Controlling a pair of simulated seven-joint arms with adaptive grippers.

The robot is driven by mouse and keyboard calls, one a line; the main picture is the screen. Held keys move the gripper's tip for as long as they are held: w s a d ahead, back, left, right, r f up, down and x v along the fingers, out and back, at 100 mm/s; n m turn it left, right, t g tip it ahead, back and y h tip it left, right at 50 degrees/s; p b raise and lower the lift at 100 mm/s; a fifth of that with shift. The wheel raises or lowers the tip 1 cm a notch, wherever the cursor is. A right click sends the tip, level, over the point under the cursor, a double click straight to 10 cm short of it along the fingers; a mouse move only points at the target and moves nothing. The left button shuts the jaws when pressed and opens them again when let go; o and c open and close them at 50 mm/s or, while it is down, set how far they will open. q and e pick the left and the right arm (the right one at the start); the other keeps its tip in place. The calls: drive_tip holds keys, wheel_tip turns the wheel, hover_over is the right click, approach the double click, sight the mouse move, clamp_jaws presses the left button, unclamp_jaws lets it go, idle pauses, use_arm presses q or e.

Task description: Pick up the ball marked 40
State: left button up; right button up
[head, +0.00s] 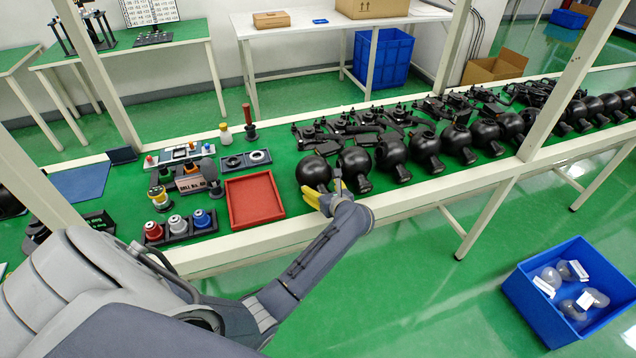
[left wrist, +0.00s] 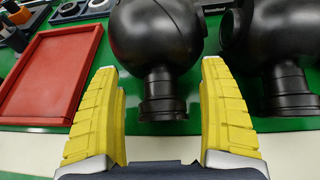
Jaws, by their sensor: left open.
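Black balls with short necks stand in a row along the green bench. The nearest ball (head: 313,172) is at the left end of the row, beside the red tray. It also shows in the left wrist view (left wrist: 155,35), with its neck toward me. I can read no number on any ball, so I cannot tell which is marked 40. My left gripper (head: 324,188) is open at the front of this end ball. In the left wrist view its yellow fingers (left wrist: 158,70) stand apart on either side of the neck, with nothing held. My right gripper is not in view.
A second ball (head: 355,168) stands close on the right. The empty red tray (head: 235,218) is on the left. Black gimbal parts (head: 315,136) lie behind the balls. A blue bin (head: 531,310) with clear domes stands on the floor at the right.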

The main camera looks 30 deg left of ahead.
use_arm(q)
clamp_jaws()
idle(0.5)
